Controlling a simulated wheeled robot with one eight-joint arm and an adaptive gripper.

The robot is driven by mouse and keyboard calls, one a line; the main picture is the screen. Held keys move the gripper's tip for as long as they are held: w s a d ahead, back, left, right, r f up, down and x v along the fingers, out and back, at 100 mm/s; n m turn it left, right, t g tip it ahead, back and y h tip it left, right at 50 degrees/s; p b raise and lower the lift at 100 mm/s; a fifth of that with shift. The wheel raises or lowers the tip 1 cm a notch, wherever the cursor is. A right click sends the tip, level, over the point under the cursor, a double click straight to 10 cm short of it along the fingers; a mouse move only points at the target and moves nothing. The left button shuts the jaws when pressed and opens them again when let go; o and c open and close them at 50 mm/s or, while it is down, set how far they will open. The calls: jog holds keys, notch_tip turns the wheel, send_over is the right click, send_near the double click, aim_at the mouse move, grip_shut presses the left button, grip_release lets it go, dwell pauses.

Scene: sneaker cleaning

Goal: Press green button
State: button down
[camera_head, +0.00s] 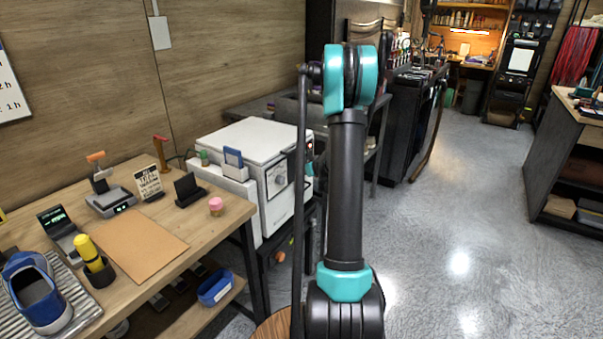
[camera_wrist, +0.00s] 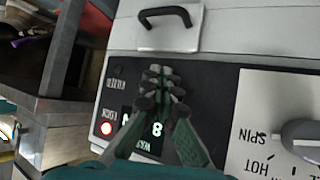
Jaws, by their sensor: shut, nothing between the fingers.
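My gripper (camera_wrist: 161,76) is shut and empty, with its fingertips over the black control panel (camera_wrist: 215,85) of a white washing machine. I cannot tell whether the tips touch the panel. No green button is clearly visible; the fingers cover part of the panel. In the head view the white machine (camera_head: 262,142) stands beside the workbench, and my arm hides part of its front and my gripper.
A knob (camera_wrist: 301,139) with "SPIN" and "HOT" labels is at the right of the wrist view, and a black handle (camera_wrist: 165,16) is above. The wooden workbench (camera_head: 222,205) holds a blue sneaker (camera_head: 38,293) and small tools. The floor at right is clear.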

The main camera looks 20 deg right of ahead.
dwell(0.4)
jog(key=shift+s+d, duration=0.5)
jog(key=shift+s, duration=0.2)
jog(key=s+d, duration=0.1)
jog(key=s, duration=0.1)
jog(key=s+d, duration=0.2)
dwell(0.5)
dwell(0.6)
